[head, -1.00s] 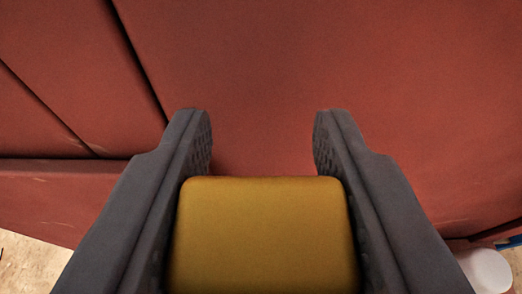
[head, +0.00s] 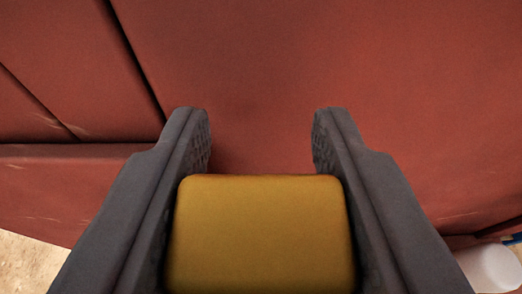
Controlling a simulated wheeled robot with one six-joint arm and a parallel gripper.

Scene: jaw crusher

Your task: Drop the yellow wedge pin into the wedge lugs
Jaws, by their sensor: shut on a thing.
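The yellow wedge pin (head: 260,235) is between the two dark grey fingers of my gripper (head: 262,125), at the bottom middle of the head view. My gripper is shut on it, with a finger against each side. The fingertips reach past the pin's visible top edge. The lower part of the pin is cut off by the frame's bottom edge. I cannot make out the wedge lugs in this view.
A large red-brown surface (head: 250,60) fills most of the view beyond the fingers, with dark seams at the left. A red ledge (head: 60,190) runs at the lower left. Tan floor (head: 25,265) shows at bottom left. A white rounded thing (head: 490,268) is at bottom right.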

